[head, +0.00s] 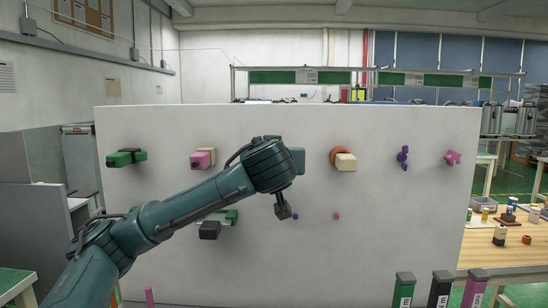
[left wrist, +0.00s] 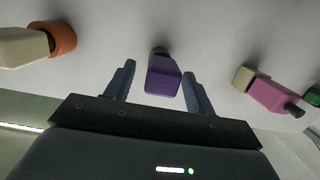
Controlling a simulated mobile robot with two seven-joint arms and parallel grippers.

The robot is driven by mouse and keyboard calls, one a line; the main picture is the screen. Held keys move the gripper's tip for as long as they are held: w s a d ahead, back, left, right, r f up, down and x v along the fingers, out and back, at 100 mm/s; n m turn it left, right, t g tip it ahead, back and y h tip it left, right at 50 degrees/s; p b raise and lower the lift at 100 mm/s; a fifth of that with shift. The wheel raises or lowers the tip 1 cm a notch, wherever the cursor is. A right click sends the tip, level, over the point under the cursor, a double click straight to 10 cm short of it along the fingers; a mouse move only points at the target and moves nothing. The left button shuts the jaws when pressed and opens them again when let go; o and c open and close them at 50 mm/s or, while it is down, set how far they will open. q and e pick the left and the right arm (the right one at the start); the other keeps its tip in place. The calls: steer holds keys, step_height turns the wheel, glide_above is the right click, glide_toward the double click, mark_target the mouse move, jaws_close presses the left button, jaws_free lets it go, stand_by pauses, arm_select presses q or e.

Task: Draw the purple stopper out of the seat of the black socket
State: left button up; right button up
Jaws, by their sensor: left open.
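The purple stopper (left wrist: 163,76) sticks out from the white panel in the left wrist view. Its far end goes into a small black socket (left wrist: 160,50), mostly hidden behind it. My left gripper (left wrist: 159,72) is open, with one finger on each side of the stopper. Narrow gaps show between the fingers and the stopper. In the head view my left arm reaches across the panel and its wrist hides the stopper and socket. My right gripper is not in view.
The white panel (head: 380,240) carries neighbours: an orange socket (left wrist: 64,39) with a beige block, and a pink block (left wrist: 268,95) with a beige end. A green piece (head: 125,158) is farther left. Labelled posts (head: 404,290) stand at lower right, before a wooden table (head: 500,250).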

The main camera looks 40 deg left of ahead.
arm_select(q)
steer(key=shift+c, duration=0.5)
jaws_close()
stand_by(0.5)
steer(key=shift+s+d, duration=0.1)
stand_by(0.3)
steer(key=shift+f+b+v, duration=0.2)
steer(key=shift+v, duration=1.2)
steer(key=shift+f+b+v, duration=0.15)
steer(key=shift+f+v, duration=0.1)
steer(key=shift+v, duration=1.2)
